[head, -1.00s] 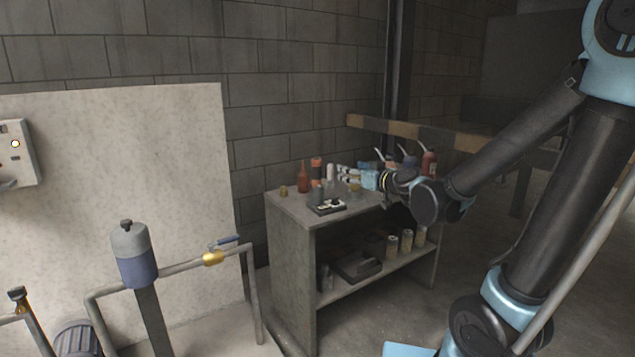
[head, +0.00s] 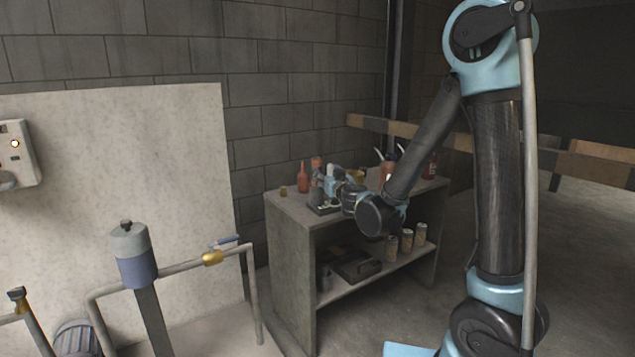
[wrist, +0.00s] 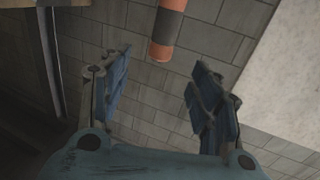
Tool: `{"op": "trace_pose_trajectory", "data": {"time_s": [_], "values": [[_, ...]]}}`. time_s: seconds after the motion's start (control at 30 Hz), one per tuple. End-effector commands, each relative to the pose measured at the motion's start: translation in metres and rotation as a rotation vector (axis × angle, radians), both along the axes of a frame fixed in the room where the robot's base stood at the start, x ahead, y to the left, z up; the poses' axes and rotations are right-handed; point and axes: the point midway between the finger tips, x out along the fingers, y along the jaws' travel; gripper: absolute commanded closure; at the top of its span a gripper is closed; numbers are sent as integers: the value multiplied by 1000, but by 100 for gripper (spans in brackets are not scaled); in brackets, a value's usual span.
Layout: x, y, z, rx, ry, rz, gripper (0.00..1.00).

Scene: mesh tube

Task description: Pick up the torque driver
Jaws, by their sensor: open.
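An upright orange and dark object (head: 316,164), which looks like the torque driver, stands on the shelf unit's top in the head view. In the wrist view, a banded orange and dark cylinder (wrist: 167,28) enters from the top edge, beyond and roughly between the fingertips. It appears to be the same object, and its other end is cut off. My gripper (head: 328,180) is just right of it in the head view, over the tabletop. In the wrist view, my gripper (wrist: 158,88) is open with nothing between its fingers.
The shelf unit (head: 290,240) stands by the brick wall. A red-brown bottle (head: 304,177) is close to the left of the banded object. A dark tray (head: 322,209) is in front, and spouted bottles (head: 387,168) are behind my arm. Cans (head: 406,242) stand on the lower shelf.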

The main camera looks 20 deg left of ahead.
Motion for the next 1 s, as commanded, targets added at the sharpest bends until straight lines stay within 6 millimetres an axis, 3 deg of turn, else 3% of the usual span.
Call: {"op": "trace_pose_trajectory", "data": {"time_s": [0.4, 0.77, 1.0], "values": [[58, 36, 0, 1, 1, -1, 43], [74, 47, -2, 0, 0, 0, 43], [99, 64, -6, 0, 0, 0, 43]]}}
